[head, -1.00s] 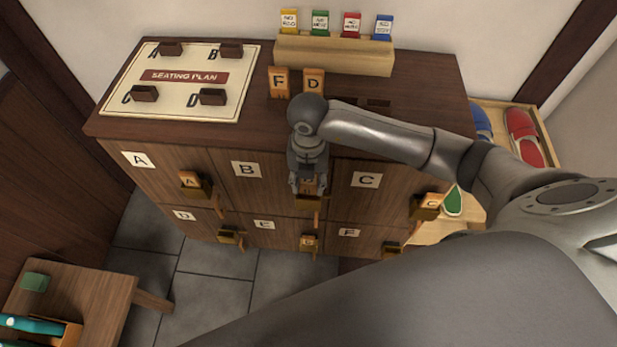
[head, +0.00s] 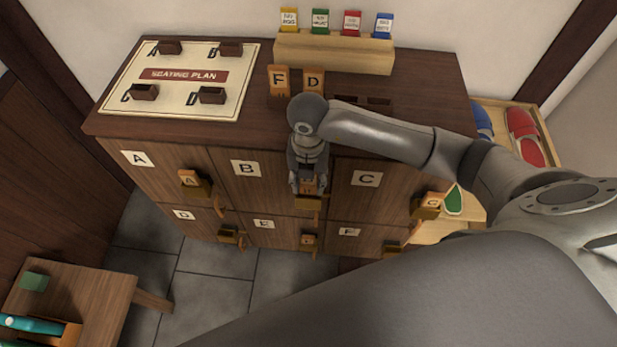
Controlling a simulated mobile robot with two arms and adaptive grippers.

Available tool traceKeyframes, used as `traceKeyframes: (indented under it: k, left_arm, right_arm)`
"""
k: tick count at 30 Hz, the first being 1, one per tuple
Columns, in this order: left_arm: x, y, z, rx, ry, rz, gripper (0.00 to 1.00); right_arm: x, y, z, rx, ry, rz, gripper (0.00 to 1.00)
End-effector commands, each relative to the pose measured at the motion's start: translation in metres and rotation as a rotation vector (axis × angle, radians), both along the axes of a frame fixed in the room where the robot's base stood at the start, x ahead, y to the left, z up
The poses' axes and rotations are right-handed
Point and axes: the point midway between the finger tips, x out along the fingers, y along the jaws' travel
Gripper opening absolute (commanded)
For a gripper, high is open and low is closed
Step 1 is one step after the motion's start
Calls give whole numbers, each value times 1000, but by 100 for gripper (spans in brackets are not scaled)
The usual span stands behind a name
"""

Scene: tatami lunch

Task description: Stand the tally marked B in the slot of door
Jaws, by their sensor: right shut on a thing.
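My right gripper (head: 309,184) reaches down in front of the cabinet, at the right side of door B (head: 268,182). It is shut on a small orange tally (head: 309,187), which is mostly hidden by the fingers, so its letter is hard to read. The tally is just above, or in, the brown slot holder (head: 308,203) of door B; I cannot tell how far it is seated. My left gripper is not in view.
Tallies F (head: 279,80) and D (head: 313,81) stand on the cabinet top (head: 260,115), near the seating plan (head: 183,76). Tallies A (head: 189,180) and C (head: 432,200) stand at their doors. A low table (head: 95,290) is at lower left.

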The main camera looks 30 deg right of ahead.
Motion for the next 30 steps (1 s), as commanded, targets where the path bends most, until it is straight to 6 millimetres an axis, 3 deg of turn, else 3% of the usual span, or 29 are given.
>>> traceKeyframes:
  k: [30]
  left_arm:
    - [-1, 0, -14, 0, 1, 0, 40]
  right_arm:
    - [-2, 0, -19, 0, 7, 1, 17]
